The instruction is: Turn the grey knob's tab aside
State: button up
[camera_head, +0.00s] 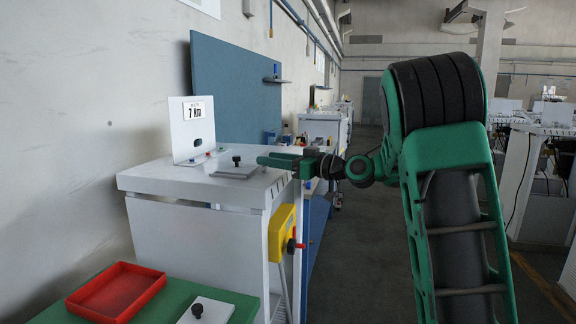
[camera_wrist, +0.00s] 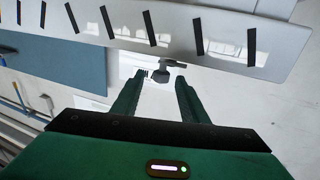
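A dark grey knob (camera_head: 236,160) stands on a small flat plate (camera_head: 234,170) on top of the white cabinet (camera_head: 160,181). My gripper (camera_head: 262,160) reaches in from the right, its green fingers pointing left just beside the knob. In the wrist view a dark grey knob (camera_wrist: 162,75) with a short tab (camera_wrist: 174,64) shows beyond the gap between my fingertips (camera_wrist: 158,84). The fingers are apart with nothing between them. Whether either fingertip touches the knob cannot be told.
An upright white plate (camera_head: 192,120) with a "7 Nm" label stands behind the knob. A yellow box (camera_head: 281,233) hangs on the cabinet's side. A red tray (camera_head: 114,292) and another dark knob (camera_head: 197,310) on a plate are in front.

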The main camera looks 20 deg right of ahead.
jog(key=v, duration=0.7)
jog(key=shift+s+d, duration=0.15)
jog(key=shift+d, duration=0.1)
jog(key=shift+f, duration=0.1)
dwell(0.5)
